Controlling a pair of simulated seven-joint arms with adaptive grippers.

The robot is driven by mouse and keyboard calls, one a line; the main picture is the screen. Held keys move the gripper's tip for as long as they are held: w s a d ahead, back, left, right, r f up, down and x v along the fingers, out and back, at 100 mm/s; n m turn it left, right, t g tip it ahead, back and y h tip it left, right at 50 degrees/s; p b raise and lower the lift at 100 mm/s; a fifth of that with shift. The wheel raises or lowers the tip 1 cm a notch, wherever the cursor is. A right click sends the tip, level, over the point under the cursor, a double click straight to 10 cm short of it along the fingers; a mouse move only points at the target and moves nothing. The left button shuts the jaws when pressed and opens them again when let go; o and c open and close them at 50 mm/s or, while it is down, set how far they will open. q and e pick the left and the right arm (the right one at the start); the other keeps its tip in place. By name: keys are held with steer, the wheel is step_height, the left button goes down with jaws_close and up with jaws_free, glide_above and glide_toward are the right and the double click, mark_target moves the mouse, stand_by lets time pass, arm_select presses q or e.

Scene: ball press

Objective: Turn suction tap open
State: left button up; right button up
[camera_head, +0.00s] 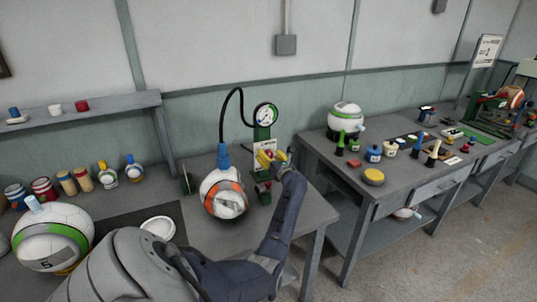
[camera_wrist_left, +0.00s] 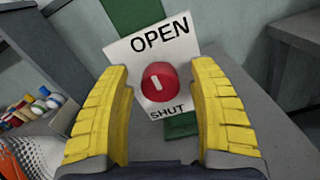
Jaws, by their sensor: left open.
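The suction tap is a round red knob (camera_wrist_left: 161,83) with a short white mark, on a white plate (camera_wrist_left: 136,52) reading OPEN above and SHUT below. The plate also shows in the head view (camera_head: 260,146) on a green stand (camera_head: 262,132) with a round gauge (camera_head: 265,115). The white mark sits slightly slanted near the knob's middle; which word it points to is unclear. My left gripper (camera_head: 271,158) has its yellow fingers apart on both sides of the knob. In the left wrist view the gripper (camera_wrist_left: 163,105) shows a gap to the knob on each side.
A white and orange ball (camera_head: 224,195) with a blue fitting and black hose stands left of the stand. A white and green ball (camera_head: 52,238) is at the left front. A white dish (camera_head: 158,228) lies between them. Another bench (camera_head: 395,190) stands right.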

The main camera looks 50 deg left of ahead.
arm_select(q)
steer(key=v, duration=1.1)
steer(key=shift+d, duration=0.2)
